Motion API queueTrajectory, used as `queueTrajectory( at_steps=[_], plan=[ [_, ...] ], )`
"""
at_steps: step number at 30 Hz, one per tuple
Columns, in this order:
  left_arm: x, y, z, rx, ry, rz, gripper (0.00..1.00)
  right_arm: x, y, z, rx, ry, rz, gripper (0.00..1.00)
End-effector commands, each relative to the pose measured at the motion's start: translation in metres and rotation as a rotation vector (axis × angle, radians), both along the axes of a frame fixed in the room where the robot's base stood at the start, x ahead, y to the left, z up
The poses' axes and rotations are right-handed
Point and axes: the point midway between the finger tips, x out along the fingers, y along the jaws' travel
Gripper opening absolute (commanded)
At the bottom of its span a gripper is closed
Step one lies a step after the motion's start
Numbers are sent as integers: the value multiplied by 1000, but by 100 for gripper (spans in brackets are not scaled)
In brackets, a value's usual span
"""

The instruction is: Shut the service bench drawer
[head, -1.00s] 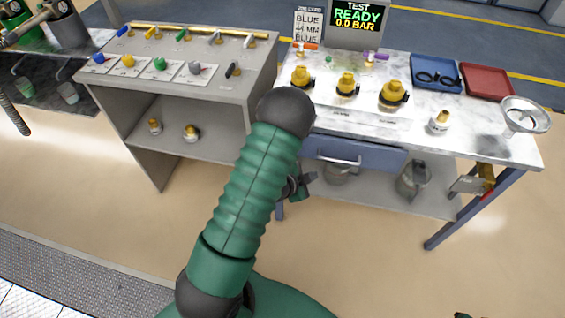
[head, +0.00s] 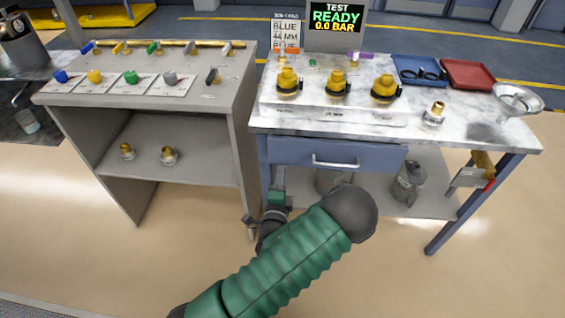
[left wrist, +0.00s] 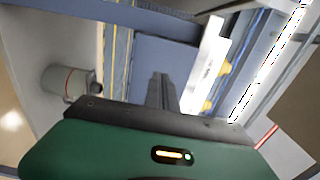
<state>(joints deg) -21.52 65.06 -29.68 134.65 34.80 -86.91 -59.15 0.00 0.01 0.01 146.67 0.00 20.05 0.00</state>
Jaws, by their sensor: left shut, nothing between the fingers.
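The service bench drawer (head: 375,158) has a blue front with a silver bar handle (head: 335,162), just under the marble bench top (head: 470,140) in the head view. I cannot tell how far it stands out. My left gripper (head: 278,178) is below and by the drawer's left end, near the bench's left leg, apart from the handle. In the left wrist view its fingers (left wrist: 162,88) are shut and empty, pointing at a blue panel (left wrist: 165,55) that may be the drawer front. Any contact is unclear. My right gripper is not in view.
A grey valve stand (head: 238,140) is close on the left. A metal canister (head: 408,183) is on the bench's lower shelf (head: 435,200). Yellow-capped fittings (head: 337,86), trays and a funnel (head: 517,100) are on top. The floor in front is clear.

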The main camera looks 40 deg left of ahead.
Motion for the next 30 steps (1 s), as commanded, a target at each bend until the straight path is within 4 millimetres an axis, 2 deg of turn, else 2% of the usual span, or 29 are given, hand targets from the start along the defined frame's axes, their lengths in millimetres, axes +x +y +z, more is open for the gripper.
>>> queueTrajectory(
  at_steps=[3,7,12,22,30],
  plan=[
    [21,13,-1,-1,-4,0,0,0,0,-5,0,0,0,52],
    [38,23,-1,-1,-3,-1,0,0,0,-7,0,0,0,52],
    [47,28,0,-1,0,-1,0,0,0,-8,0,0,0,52],
    [49,30,0,-1,-1,-1,0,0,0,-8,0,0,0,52],
    [82,50,-1,0,-1,-1,0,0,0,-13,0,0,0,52]
  ],
)
